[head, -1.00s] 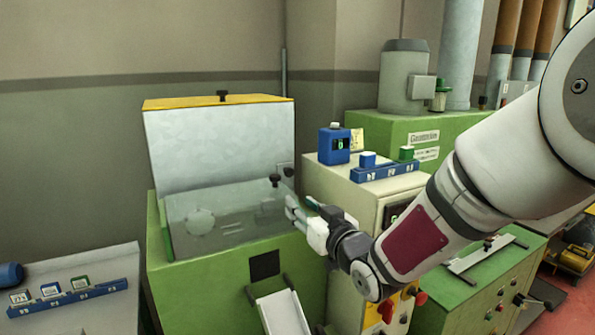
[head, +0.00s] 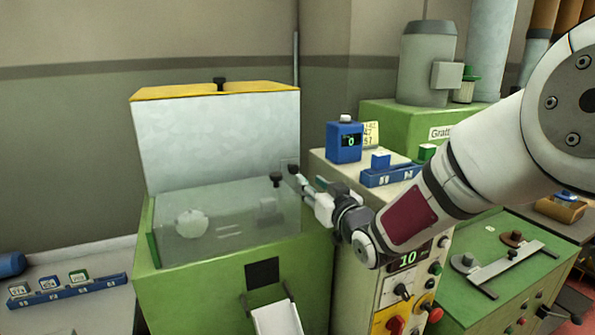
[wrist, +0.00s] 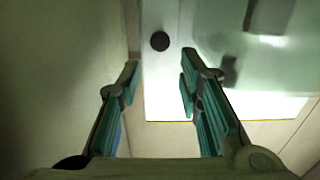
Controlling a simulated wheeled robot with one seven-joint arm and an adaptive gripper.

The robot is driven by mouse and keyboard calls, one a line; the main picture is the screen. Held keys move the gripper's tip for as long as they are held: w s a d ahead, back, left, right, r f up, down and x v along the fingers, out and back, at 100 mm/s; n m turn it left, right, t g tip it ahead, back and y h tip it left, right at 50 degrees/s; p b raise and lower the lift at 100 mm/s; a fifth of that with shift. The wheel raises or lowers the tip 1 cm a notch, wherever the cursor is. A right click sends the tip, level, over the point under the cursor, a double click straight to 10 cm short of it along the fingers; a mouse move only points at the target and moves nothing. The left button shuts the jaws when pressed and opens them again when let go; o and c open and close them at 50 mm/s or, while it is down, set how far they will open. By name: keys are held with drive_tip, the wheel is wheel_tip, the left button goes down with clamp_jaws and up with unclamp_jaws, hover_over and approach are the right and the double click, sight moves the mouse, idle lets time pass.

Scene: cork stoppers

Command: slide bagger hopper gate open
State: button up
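The green machine (head: 200,283) has a light grey hopper (head: 220,135) with a yellow top. A clear sloped panel (head: 225,215) covers its front. One black knob (head: 276,180) stands on the panel's upper right, and a second black knob (head: 293,168) sits by the hopper's right edge. Which part is the gate I cannot tell for sure. My gripper (head: 303,182) is at that right edge, close to the second knob. In the wrist view my gripper (wrist: 160,75) is open and empty, and a round dark knob (wrist: 160,41) lies ahead between its teal-padded fingers.
A cream control cabinet (head: 378,290) stands close right of the machine, with a blue device (head: 344,141) and a blue rack (head: 390,175) on top. A white chute (head: 277,318) juts from the machine's front. A table with a blue rack (head: 68,291) is at left.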

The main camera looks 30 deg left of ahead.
sight(295, 169)
drive_tip(key=x, duration=0.9)
drive_tip(key=shift+a, duration=0.1)
clamp_jaws()
drive_tip(key=shift+r+b, duration=0.5)
drive_tip(key=shift+r, duration=2.4)
